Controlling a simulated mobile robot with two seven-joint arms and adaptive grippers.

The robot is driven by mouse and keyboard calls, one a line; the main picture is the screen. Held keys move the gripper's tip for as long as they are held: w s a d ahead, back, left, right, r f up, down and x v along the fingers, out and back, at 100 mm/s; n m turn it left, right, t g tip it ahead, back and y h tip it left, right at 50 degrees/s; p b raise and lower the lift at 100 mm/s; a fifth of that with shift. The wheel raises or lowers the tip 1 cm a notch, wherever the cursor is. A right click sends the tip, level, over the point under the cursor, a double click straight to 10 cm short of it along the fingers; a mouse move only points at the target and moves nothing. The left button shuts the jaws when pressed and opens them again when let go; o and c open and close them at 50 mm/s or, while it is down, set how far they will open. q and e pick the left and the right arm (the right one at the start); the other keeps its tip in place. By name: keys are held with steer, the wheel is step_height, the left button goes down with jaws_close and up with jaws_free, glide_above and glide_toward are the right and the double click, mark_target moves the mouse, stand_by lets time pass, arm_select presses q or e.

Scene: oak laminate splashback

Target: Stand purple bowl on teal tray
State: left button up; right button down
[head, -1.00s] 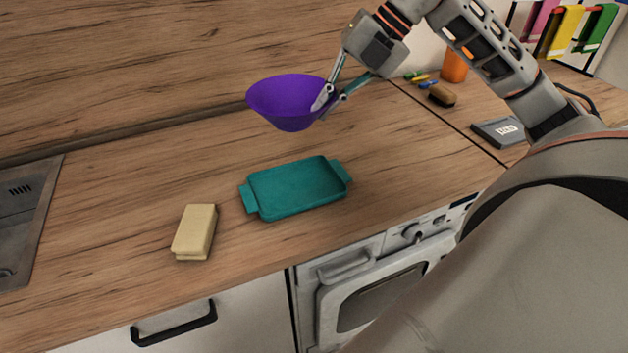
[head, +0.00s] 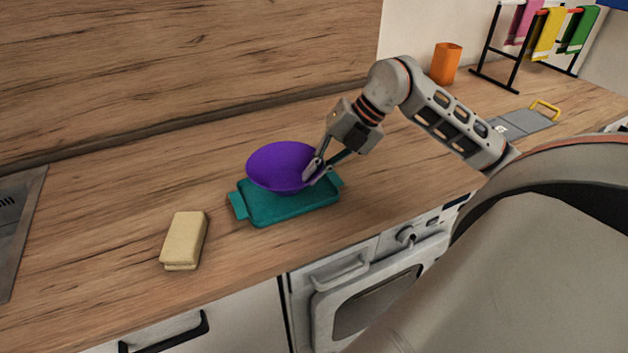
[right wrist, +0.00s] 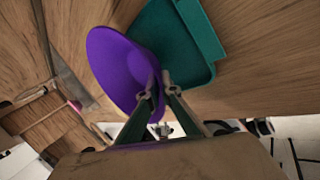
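The purple bowl (head: 280,165) is held by its right rim in my right gripper (head: 316,170), which is shut on it. In the head view it covers the back and middle of the teal tray (head: 262,214). The bowl is upright, slightly tilted; I cannot tell whether its base touches the tray. In the right wrist view the bowl (right wrist: 118,68) sits left of the fingertips (right wrist: 160,86), with part of the tray (right wrist: 200,40) beyond them. The tray lies flat on the wooden worktop. My left gripper is not in view.
A cream sponge-like block (head: 184,240) lies left of the tray. A sink (head: 18,225) is at the far left. An orange cup (head: 446,64), a grey board with a yellow handle (head: 525,122) and a towel rack (head: 497,58) stand to the right. An oven (head: 375,300) is below the front edge.

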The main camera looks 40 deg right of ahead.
steer(key=shift+f, duration=1.3)
steer(key=shift+f, duration=0.1)
steer(key=c, duration=2.3)
jaws_free()
steer(key=shift+d+r, duration=0.1)
steer(key=shift+r, duration=0.15)
steer(key=b+v, duration=0.1)
steer(key=v, duration=1)
steer(key=shift+s+d+r, duration=0.15)
steer(key=shift+d+r, duration=0.05)
steer(key=shift+r, duration=0.1)
